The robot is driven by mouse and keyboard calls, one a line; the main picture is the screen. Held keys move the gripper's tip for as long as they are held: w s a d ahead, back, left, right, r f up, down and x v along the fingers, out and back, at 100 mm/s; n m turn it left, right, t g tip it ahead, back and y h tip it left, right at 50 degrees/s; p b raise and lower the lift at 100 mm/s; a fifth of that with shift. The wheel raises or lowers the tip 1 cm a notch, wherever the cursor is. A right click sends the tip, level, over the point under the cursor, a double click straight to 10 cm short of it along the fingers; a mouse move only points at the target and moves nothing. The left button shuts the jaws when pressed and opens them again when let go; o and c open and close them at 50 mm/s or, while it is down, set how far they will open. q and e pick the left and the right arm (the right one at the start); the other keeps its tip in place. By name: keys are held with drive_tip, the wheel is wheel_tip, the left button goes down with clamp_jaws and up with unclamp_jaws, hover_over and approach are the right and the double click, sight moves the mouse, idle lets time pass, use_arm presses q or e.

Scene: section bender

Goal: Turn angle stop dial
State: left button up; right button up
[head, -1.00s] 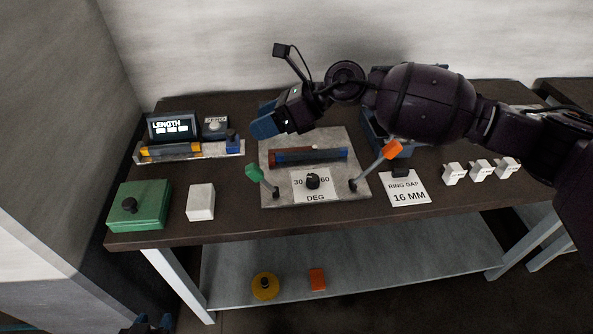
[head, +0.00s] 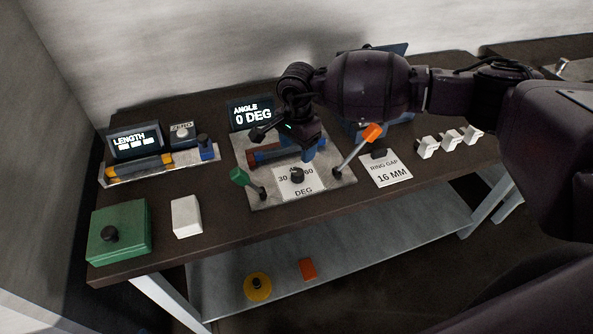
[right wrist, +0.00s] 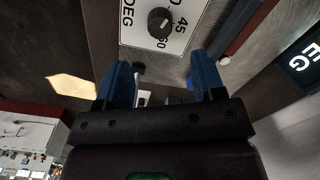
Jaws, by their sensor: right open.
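The angle stop dial (head: 297,176) is a small black knob on a white scale plate marked 30, 60 and DEG, at the front of the bender's grey base plate (head: 330,190). My right gripper (head: 308,152) is open and empty, just behind and above the dial, fingers pointing down. In the right wrist view the dial (right wrist: 160,20) lies beyond the open fingertips (right wrist: 163,78), apart from them, with 45 and 60 readable beside it. The angle display (head: 252,114) reads 0 DEG. My left gripper is not clearly in view.
A green-handled lever (head: 239,177) stands left of the dial and an orange-handled lever (head: 372,133) right of it. A ring gap card (head: 388,171) reads 16 MM. A white block (head: 186,216) and green box (head: 120,232) stand at the left front.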

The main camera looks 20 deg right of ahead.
sight(298, 171)
wheel_tip(298, 171, down, 8)
drive_tip(key=shift+r, duration=0.1)
use_arm(q)
drive_tip(key=shift+w+a+r, duration=0.1)
drive_tip(key=shift+w+r, duration=0.15)
drive_tip(key=shift+r, duration=0.05)
use_arm(e)
drive_tip(key=shift+f, duration=0.6)
drive_tip(key=shift+c, duration=0.4)
drive_tip(key=c, duration=0.8)
use_arm(q)
drive_tip(key=shift+s+f, duration=0.1)
drive_tip(key=shift+s, duration=0.15)
use_arm(e)
drive_tip(key=shift+c, duration=0.2)
